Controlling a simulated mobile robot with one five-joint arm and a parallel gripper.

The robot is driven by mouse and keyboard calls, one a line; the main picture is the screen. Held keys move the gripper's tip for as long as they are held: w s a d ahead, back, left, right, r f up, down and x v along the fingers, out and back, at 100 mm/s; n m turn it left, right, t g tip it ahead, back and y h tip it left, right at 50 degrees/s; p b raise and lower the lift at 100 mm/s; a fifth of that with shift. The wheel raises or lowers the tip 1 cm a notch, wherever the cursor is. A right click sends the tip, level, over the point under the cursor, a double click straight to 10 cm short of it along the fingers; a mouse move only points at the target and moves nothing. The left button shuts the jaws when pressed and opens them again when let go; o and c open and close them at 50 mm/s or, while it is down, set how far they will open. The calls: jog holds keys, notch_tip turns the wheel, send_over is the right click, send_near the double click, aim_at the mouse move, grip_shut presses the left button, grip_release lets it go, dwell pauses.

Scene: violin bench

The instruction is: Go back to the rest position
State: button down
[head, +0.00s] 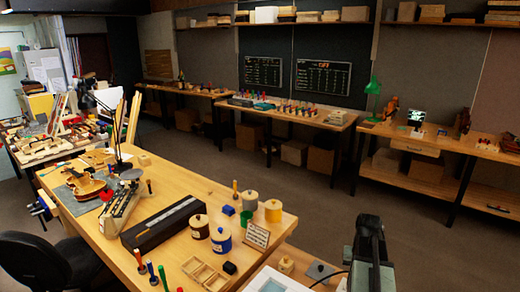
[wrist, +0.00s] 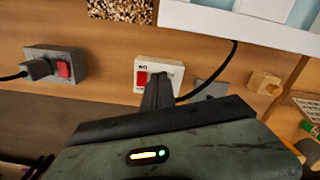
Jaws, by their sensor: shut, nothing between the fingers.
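My gripper (wrist: 158,82) is shut and empty in the wrist view, its dark fingers together just in front of a white switch box (wrist: 172,65) with a red rocker. The fingers hide part of that box, and I cannot tell whether they touch it. In the head view my dark arm (head: 370,252) stands at the lower right over the bench corner; its fingertips cannot be made out there.
In the head view, jars (head: 221,240), a violin (head: 85,187) and a long dark case (head: 164,224) crowd the bench (head: 185,183). Open floor (head: 320,205) lies beyond it.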

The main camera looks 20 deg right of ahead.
jog(key=w+a+n, duration=0.1)
jog(key=w+a, duration=0.1)
jog(key=a, duration=0.3)
jog(key=w+a+n, duration=0.1)
jog(key=w+a, duration=0.1)
jog(key=a, duration=0.3)
jog(key=w+a+n, duration=0.1)
jog(key=w+a, duration=0.1)
jog(key=a, duration=0.3)
jog(key=shift+w, duration=0.2)
jog(key=shift+n, duration=0.8)
jog(key=a, duration=0.3)
jog(key=w+a, duration=0.1)
jog(key=a, duration=0.3)
jog(key=shift+w+a, duration=0.2)
jog(key=shift+a, duration=0.05)
jog(key=shift+n, duration=0.9)
jog(key=a, duration=1)
jog(key=shift+s+a, duration=0.1)
jog(key=shift+a, duration=0.1)
jog(key=a, duration=0.1)
jog(key=s+a, duration=0.1)
jog(key=a, duration=0.1)
jog(key=shift+s+a, duration=0.2)
jog(key=shift+s, duration=0.2)
jog(key=shift+d, duration=0.15)
jog(key=shift+w, duration=0.1)
